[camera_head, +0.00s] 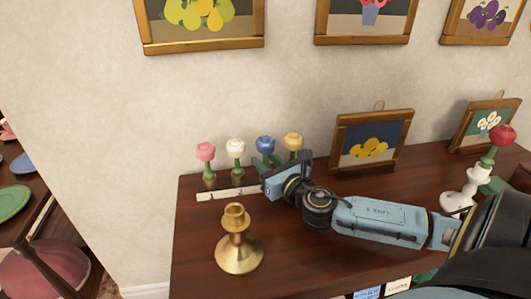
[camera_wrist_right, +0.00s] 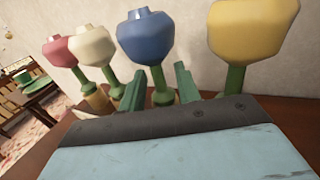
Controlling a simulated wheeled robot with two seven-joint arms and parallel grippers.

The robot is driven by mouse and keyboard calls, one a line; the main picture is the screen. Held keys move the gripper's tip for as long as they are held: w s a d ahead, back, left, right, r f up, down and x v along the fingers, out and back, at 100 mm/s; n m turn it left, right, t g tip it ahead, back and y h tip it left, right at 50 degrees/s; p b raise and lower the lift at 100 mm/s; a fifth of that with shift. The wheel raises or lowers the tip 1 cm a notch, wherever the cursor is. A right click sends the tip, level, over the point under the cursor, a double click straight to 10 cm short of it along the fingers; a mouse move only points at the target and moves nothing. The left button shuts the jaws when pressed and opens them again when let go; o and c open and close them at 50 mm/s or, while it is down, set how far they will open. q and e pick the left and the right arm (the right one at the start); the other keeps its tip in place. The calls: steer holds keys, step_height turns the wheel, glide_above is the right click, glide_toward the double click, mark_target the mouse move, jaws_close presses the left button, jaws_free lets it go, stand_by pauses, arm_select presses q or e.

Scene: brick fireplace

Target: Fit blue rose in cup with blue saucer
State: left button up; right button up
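The blue rose (camera_head: 265,145) stands upright in a row of flowers on the dark wooden cabinet; in the right wrist view its blue head (camera_wrist_right: 145,38) is above its green stem. My right gripper (camera_head: 274,161) reaches in from the right, low behind the row's front edge. In the wrist view its two green fingers (camera_wrist_right: 158,82) are apart, with the blue rose's stem seen between them; contact cannot be told. A blue plate (camera_head: 23,163) shows at the left edge on another piece of furniture; no cup on it can be made out. My left gripper is out of view.
A pink rose (camera_head: 205,151), white rose (camera_head: 236,147) and yellow rose (camera_head: 293,141) flank the blue one. A brass candlestick (camera_head: 239,252) stands in front. A framed picture (camera_head: 371,139) leans at the back. A red rose (camera_head: 502,135) stands in a white holder at right.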

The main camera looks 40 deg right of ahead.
steer(key=shift+w, duration=0.2)
steer(key=shift+c, duration=0.4)
jaws_close()
steer(key=shift+r, duration=0.15)
